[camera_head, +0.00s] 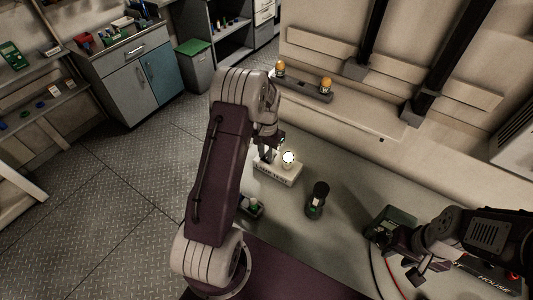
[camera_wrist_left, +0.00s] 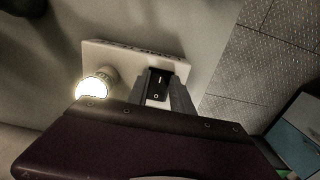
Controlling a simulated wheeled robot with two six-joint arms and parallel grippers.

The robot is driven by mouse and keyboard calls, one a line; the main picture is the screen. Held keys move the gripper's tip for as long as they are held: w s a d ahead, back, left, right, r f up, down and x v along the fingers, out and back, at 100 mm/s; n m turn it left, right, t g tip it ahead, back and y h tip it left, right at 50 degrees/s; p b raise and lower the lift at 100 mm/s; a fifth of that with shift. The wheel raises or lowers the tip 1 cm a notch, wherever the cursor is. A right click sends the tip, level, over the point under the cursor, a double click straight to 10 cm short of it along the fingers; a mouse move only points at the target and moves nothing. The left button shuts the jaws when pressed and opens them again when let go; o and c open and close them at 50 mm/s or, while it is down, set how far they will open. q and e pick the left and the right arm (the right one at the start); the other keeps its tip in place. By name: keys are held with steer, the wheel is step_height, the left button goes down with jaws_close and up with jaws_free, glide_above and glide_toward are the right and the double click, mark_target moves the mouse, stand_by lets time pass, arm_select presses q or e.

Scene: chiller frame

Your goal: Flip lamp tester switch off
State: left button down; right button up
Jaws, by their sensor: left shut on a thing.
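The lamp tester (camera_head: 280,174) is a small white box with dark lettering on its front, standing on the bench. Its round bulb (camera_head: 288,157) glows white; it is also lit in the left wrist view (camera_wrist_left: 90,88). The black rocker switch (camera_wrist_left: 158,84), marked with a line and a circle, sits on the tester's top face. My left gripper (camera_head: 267,154) reaches down onto the tester, and in the left wrist view its fingers (camera_wrist_left: 160,92) are shut on either side of the switch. My right gripper (camera_head: 402,258) looks open and empty above the bench at the lower right.
A dark cylinder with a green band (camera_head: 317,199) stands right of the tester. A green device (camera_head: 391,219) lies near my right gripper, with red and black leads beside it. Two amber lamps (camera_head: 326,84) sit on a rail behind. A small green-topped item (camera_head: 252,207) is beside my left arm.

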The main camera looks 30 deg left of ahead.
arm_select(q)
steer(key=shift+w+r+g+p, duration=0.2)
steer(key=shift+r+g+p, duration=0.4)
steer(key=shift+p, duration=0.6)
steer(key=shift+w+f+g, duration=0.15)
steer(key=shift+f+g, duration=0.15)
steer(key=shift+g, duration=0.1)
steer(key=shift+g+p, duration=0.35)
steer(key=shift+g, duration=0.05)
steer(key=c, duration=1.2)
jaws_free()
steer(key=shift+o, duration=0.4)
